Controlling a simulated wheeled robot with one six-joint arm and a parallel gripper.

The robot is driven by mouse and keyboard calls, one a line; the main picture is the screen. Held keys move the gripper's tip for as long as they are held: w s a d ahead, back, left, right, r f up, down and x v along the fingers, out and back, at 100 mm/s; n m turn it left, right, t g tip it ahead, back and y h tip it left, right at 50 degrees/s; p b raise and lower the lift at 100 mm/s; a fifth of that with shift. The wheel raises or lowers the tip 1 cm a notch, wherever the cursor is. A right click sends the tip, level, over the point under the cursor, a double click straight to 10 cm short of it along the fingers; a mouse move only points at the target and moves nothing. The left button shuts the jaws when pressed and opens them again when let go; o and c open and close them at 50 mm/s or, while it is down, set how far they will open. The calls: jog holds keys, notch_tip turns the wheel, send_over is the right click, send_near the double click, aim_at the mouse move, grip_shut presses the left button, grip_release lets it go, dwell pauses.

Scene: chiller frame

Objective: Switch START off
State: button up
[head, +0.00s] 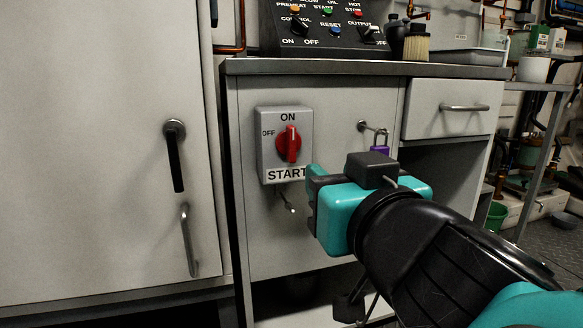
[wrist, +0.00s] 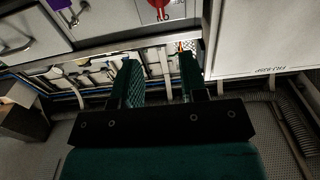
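The START switch is a grey box (head: 284,172) on the cabinet front with a red rotary knob (head: 289,144). The knob's handle stands upright toward the ON mark at the top; OFF is marked at the upper left. In the wrist view the red knob (wrist: 158,7) is cut by the top edge. My gripper (head: 312,198) is right of and a little below the box, seen from behind, apart from the knob as far as I can tell. In the wrist view my gripper (wrist: 161,72) has its two green fingers apart with nothing held between them.
A purple padlock (head: 380,149) hangs on a hasp right of the switch. A key-like metal piece (head: 287,204) sticks out below the box. A control panel (head: 325,28) stands on the counter above. A tall door with handles (head: 174,155) is at left; a drawer (head: 452,107) is at right.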

jog(key=p, duration=1)
send_near(293, 142)
jog(key=p+x, duration=0.3)
jog(key=x, duration=0.7)
jog(key=shift+p, duration=0.3)
grip_shut()
jog(key=shift+a, duration=0.15)
